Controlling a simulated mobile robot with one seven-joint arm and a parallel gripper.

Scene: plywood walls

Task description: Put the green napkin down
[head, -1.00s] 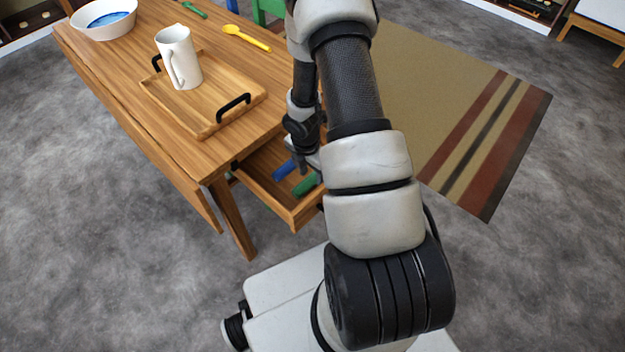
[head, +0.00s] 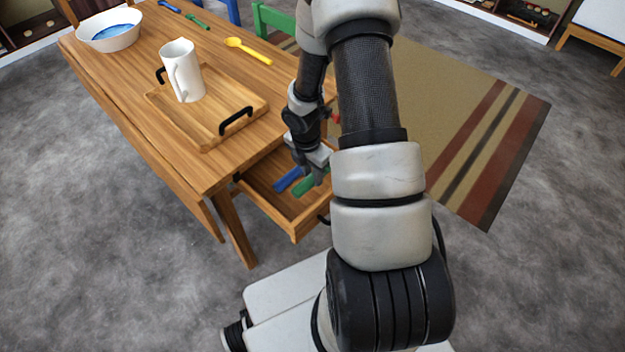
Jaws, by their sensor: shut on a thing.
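The green napkin (head: 305,186) is a narrow rolled green strip at the open drawer (head: 268,215) of the wooden table. My gripper (head: 316,175) points down over the drawer and is shut on the green napkin. A blue strip (head: 287,180), like a second rolled napkin, lies in the drawer just left of the green one. My arm hides the right part of the drawer and some of the green napkin's right end. I cannot tell whether the green napkin touches the drawer floor.
On the table (head: 165,140) stand a wooden tray (head: 210,125) with black handles, a white pitcher (head: 183,72) on it, and a white bowl (head: 108,38). A yellow spoon (head: 247,50) lies behind. A green chair (head: 272,20) stands beyond. The drawer's left floor is bare.

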